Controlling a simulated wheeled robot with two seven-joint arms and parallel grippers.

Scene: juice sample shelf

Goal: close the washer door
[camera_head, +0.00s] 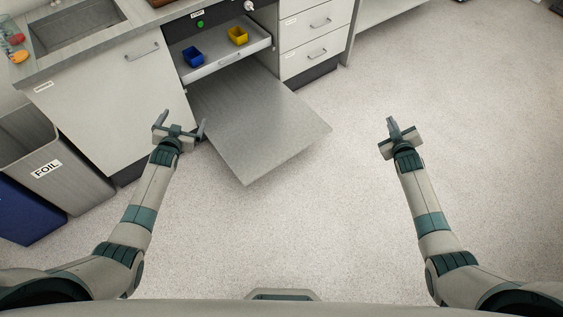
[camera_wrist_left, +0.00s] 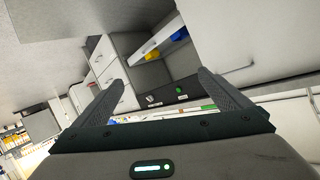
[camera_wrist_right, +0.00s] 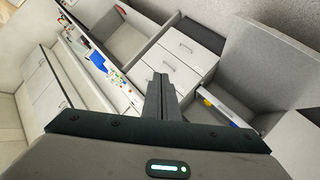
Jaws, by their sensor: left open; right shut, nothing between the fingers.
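The washer door (camera_head: 258,120) is a flat grey panel. It is folded down and open, sticking out from the front of the washer below the rack. A pulled-out rack (camera_head: 228,58) in the washer holds a blue bin (camera_head: 193,57) and a yellow bin (camera_head: 237,36). My left gripper (camera_head: 180,123) is open and empty, close to the left edge of the door; I cannot tell if it touches. Its spread fingers also show in the left wrist view (camera_wrist_left: 162,98). My right gripper (camera_head: 390,124) is shut and empty, well to the right of the door.
A white cabinet (camera_head: 105,95) stands left of the washer, under a counter with a sink (camera_head: 80,27). A grey bin marked FOIL (camera_head: 75,180) and a blue bin (camera_head: 28,215) stand at the left. Drawers (camera_head: 312,50) are to the right. The floor in front is clear.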

